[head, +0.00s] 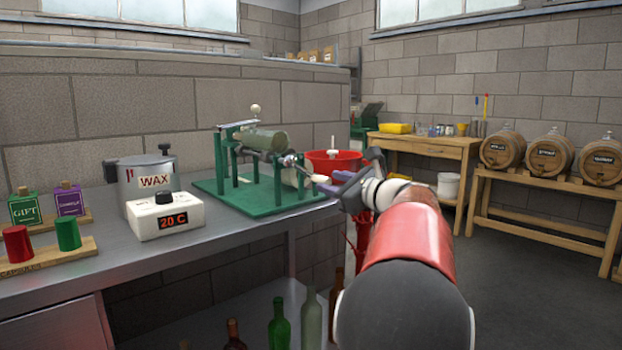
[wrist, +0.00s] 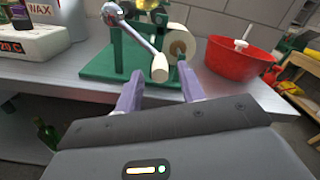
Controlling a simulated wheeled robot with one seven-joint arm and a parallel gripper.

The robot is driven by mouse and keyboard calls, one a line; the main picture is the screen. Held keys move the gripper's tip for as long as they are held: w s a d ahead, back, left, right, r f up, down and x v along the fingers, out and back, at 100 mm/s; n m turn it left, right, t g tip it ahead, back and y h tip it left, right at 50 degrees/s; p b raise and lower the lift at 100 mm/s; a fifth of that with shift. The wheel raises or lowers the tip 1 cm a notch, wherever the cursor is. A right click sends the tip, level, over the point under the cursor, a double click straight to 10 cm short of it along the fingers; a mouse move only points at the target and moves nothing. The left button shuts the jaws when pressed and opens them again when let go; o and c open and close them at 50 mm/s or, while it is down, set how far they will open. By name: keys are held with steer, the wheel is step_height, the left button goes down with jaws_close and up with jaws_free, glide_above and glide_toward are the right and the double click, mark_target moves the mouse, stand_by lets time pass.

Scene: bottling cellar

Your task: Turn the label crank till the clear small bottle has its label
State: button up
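The green label machine (head: 262,196) stands on the grey bench. A pale, see-through small bottle (head: 266,139) lies on its side on top of it; I see no label on its visible side. The crank's metal arm (wrist: 139,38) slants down to a pale wooden knob (wrist: 160,68), which also shows in the head view (head: 320,178). My gripper (wrist: 159,88) is open, its two purple fingers on either side of and just short of the knob. It also shows in the head view (head: 343,189). A cream label roll (wrist: 176,40) sits behind the knob.
A red bowl (wrist: 240,60) stands right of the machine. A wax pot (head: 146,178) with a white heater box (head: 164,216) stands to its left, then capsule stands. Bottles (head: 311,318) stand below the bench. Barrels (head: 549,153) rest on a rack at right.

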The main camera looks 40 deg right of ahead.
mark_target(315, 177)
steer(key=shift+w+a+p, duration=0.2)
steer(key=shift+w+p, duration=0.1)
steer(key=shift+w, duration=2.45)
jaws_close()
